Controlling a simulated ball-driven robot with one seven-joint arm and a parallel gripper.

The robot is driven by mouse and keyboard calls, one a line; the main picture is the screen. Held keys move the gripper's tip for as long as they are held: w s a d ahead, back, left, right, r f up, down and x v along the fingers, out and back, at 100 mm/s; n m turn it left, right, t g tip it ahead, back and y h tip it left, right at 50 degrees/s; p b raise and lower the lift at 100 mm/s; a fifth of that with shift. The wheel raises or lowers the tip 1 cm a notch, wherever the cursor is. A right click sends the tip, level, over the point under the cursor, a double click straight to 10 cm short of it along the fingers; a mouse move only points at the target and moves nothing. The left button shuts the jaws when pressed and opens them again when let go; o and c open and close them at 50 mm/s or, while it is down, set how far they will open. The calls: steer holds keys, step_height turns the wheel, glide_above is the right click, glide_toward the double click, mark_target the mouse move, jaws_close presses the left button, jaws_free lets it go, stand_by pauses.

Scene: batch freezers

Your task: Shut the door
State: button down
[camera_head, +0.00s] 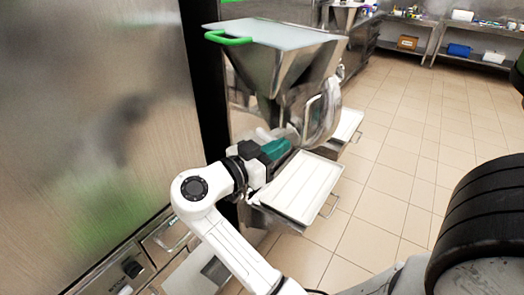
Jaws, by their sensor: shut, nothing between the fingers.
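The steel batch freezer has a hopper (275,65) on top with a green handle (228,38). Its rounded metal door (323,110) stands below the hopper at the machine's front. It appears to stand out from the machine, but I cannot tell the exact angle. My gripper (288,138) reaches in from the lower left, beside the door's near side. It is shut and empty. The fingertips are small and overlap the door's edge in the picture, so contact is unclear.
A pale tray (301,187) with a wire handle sits below the door, close under my arm. Another tray (347,124) is behind it. A large steel panel (90,110) fills the left. Tiled floor (410,140) is clear at right. Shelves (475,62) stand far back.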

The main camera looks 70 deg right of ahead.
mark_target(297, 138)
steer(key=p+x, duration=0.1)
steer(key=x, duration=0.5)
steer(key=shift+d, duration=0.1)
